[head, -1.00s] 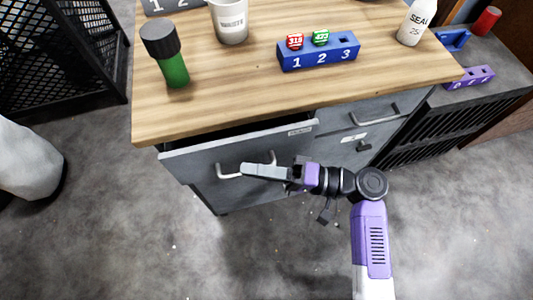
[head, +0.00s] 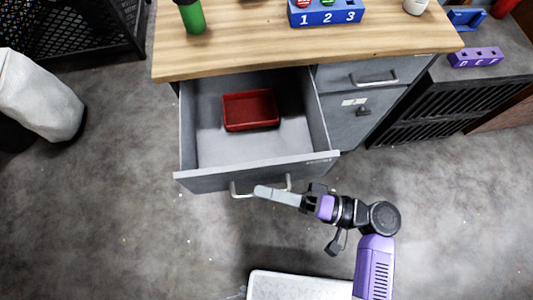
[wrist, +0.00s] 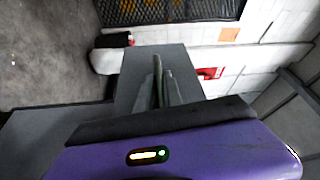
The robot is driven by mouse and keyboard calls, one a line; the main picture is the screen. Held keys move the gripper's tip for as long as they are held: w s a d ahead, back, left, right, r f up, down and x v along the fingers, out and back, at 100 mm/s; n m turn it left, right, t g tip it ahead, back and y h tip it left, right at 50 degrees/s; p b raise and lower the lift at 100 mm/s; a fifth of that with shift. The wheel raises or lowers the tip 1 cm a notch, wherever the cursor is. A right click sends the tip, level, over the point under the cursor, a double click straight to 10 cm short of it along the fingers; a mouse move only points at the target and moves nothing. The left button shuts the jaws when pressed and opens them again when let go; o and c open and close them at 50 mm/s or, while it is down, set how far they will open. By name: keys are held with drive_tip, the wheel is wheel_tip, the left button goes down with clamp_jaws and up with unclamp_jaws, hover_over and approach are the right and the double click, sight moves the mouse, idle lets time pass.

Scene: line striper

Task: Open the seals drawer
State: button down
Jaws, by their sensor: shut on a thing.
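The seals drawer (head: 230,176) is the left drawer under the wooden worktop, and it stands pulled well out. A red tray (head: 250,109) lies inside it towards the back; the rest of its floor is bare. The drawer's handle (head: 240,190) is a pale bar on its front. My gripper (head: 274,195) is at this handle, with its fingers shut on it. In the wrist view the fingers (wrist: 162,88) reach to the grey drawer front, and the handle between them is hard to make out. The label on the drawer's front edge is too small to read.
A closed drawer with a handle (head: 374,80) is to the right. On the worktop (head: 240,55) stand a green bottle (head: 192,17) and a blue numbered block (head: 327,14). A purple block (head: 476,57) lies on the right bench.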

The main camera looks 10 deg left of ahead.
drive_tip(key=shift+d, duration=0.1)
drive_tip(key=c, duration=1.5)
unclamp_jaws()
drive_tip(key=d, duration=0.5)
drive_tip(key=s+d, duration=0.1)
drive_tip(key=d, duration=0.1)
drive_tip(key=shift+d+f, duration=0.35)
